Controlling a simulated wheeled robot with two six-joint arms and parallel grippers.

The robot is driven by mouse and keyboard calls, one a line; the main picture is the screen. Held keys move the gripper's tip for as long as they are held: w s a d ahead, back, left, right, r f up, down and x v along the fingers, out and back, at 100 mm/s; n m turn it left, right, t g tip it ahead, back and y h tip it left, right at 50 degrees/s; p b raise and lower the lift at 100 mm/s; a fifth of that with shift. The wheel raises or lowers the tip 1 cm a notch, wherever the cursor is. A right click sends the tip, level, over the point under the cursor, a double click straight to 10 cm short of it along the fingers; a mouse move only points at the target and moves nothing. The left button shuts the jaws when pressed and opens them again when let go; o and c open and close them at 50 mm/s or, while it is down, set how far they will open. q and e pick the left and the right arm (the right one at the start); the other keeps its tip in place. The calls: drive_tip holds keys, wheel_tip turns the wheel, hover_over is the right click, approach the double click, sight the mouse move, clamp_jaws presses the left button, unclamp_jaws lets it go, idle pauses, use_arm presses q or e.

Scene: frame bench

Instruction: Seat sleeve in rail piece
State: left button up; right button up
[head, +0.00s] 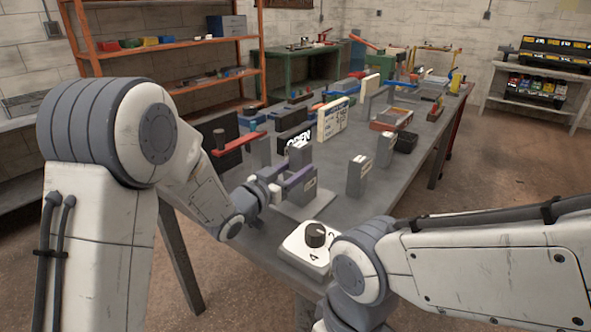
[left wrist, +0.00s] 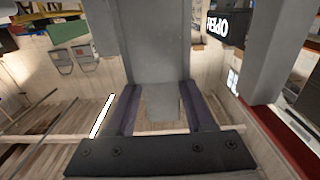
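My left gripper (head: 298,178) has dark purple fingers and is over the near end of the bench, at a small cluster of grey pieces. An upright grey block (head: 300,153) stands just behind the fingers. In the left wrist view, the same gripper (left wrist: 163,95) has its fingers apart, with a wide grey column (left wrist: 155,40) at their tips. A narrower grey block shows between the fingers, with background on both sides of it. I cannot tell whether the fingers grip the grey part, nor which grey piece is the sleeve or the rail piece. My right gripper is not in view.
A white box with a black knob (head: 315,236) sits at the near bench edge. Two grey posts (head: 358,175) (head: 386,148) stand right of the left gripper. An OPEN sign (head: 297,138) and a white display board (head: 333,119) stand behind it. The bench's far part is crowded.

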use_arm(q)
drive_tip(key=o, duration=0.4)
drive_tip(key=shift+f, duration=0.15)
drive_tip(key=b+v, duration=0.1)
drive_tip(key=v, duration=0.9)
drive_tip(key=shift+s+a, duration=0.15)
drive_tip(key=shift+s, duration=0.05)
